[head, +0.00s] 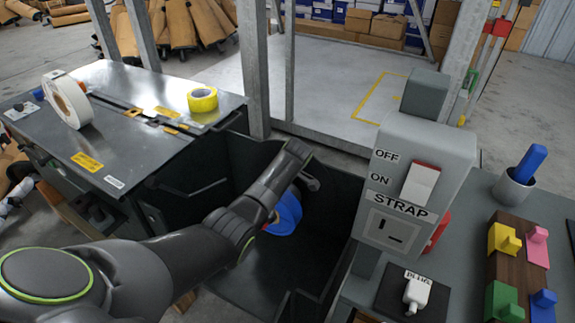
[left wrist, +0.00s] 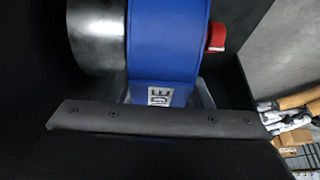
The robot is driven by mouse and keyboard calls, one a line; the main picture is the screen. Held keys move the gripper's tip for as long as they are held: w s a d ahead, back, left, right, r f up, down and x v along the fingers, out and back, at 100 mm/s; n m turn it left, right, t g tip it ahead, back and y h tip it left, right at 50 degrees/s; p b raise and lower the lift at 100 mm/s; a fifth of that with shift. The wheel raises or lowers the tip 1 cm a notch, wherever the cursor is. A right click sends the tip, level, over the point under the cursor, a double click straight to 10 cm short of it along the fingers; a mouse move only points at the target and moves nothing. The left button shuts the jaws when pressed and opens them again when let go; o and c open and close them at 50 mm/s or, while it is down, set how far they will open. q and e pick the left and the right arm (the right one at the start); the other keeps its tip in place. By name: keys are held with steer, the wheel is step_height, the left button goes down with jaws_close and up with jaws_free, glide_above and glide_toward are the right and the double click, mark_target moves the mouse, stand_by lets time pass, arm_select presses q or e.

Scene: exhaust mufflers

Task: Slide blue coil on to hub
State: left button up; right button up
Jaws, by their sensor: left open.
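A blue coil (head: 287,214) sits low inside the dark open-topped bin, partly hidden behind my left arm in the head view. In the left wrist view the blue coil (left wrist: 165,45) fills the top middle, with a small white label near its lower edge. A shiny grey cylinder (left wrist: 97,35), possibly the hub, is directly left of the coil; I cannot tell whether the coil is around it. A red part (left wrist: 216,38) shows at the coil's right side. My left gripper (left wrist: 163,97) is open at the coil's label edge; contact is unclear. My right gripper is out of view.
The dark bin (head: 335,215) has walls close around my left wrist. The metal bench (head: 130,135) at left holds a white roll (head: 68,100) and yellow tape (head: 202,99). A grey switch box (head: 405,185) marked STRAP stands just right of the bin. Metal posts (head: 253,65) rise behind.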

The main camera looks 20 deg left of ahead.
arm_select(q)
steer(key=shift+w+d+r+t, duration=0.2)
steer(key=shift+w+r+t, duration=0.1)
steer(key=shift+w+r, duration=0.6)
steer(key=shift+w+p+v, duration=0.2)
steer(key=shift+p+v, duration=0.6)
steer(key=shift+v, duration=0.35)
steer(key=shift+o, duration=0.8)
steer(key=s+p+v, duration=0.1)
steer(key=p+v, duration=0.2)
steer(key=v, duration=0.9)
steer(key=shift+d, duration=0.15)
steer(key=shift+s+d+r+p, duration=0.2)
steer(key=shift+r+p, duration=0.1)
steer(key=shift+r, duration=0.3)
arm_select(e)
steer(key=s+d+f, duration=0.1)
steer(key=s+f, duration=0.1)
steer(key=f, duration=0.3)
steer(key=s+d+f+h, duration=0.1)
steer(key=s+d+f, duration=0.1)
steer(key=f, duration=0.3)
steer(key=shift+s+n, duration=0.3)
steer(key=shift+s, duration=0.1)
